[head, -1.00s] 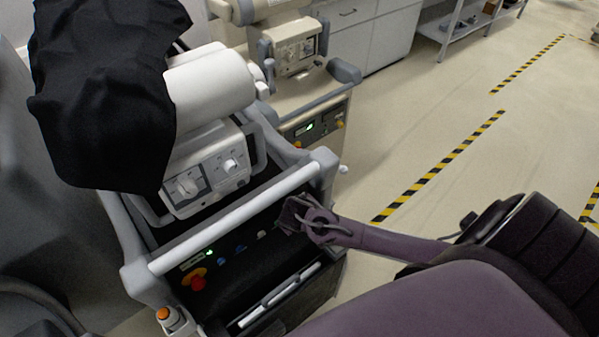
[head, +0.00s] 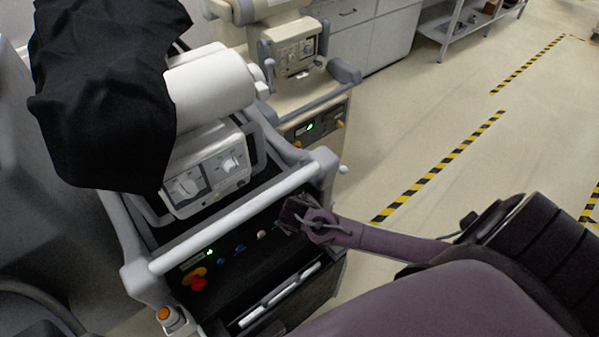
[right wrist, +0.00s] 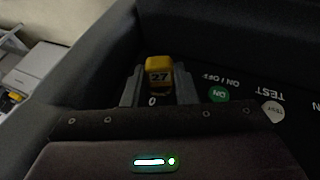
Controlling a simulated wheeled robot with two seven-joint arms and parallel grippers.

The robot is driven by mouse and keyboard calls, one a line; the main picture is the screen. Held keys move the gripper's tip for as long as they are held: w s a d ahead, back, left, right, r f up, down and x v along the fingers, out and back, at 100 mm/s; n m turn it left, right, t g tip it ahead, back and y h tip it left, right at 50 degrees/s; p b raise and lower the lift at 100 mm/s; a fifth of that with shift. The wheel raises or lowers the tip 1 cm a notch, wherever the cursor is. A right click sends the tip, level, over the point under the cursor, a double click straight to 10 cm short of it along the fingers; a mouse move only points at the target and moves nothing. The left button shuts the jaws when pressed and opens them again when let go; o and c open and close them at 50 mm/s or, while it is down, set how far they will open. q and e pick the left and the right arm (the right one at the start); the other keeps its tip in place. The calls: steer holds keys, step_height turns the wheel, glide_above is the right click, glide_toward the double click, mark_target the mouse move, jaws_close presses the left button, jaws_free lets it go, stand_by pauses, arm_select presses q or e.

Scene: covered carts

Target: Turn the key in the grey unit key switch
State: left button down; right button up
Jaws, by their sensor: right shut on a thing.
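The grey unit (head: 134,262) stands close by in the head view, its top partly under a black cover (head: 100,90). Its dark front panel (head: 240,262) lies below the grey handle bar. My right gripper (head: 292,213) is at the right end of this panel and hides the key switch there. In the right wrist view, a yellow key head marked 27 (right wrist: 159,75) stands between the two grey fingers of my right gripper (right wrist: 158,90), which is shut on it. A "0" mark shows just below the key head. My left gripper is not in view.
A red emergency button (head: 198,283) sits at the panel's left. A green ON button (right wrist: 218,94) and a white TEST button (right wrist: 272,111) are beside the key. A beige unit (head: 325,85) stands behind. Open floor lies to the right.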

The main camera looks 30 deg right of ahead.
steer(key=shift+w+f+b, duration=0.15)
steer(key=shift+b, duration=0.55)
steer(key=shift+h+b, duration=0.6)
steer(key=shift+b, duration=0.1)
steer(key=shift+a+b, duration=0.2)
steer(key=shift+b, duration=0.1)
steer(key=shift+n+t+h+b, duration=0.3)
steer(key=shift+h+b, duration=0.1)
steer(key=shift+h, duration=0.2)
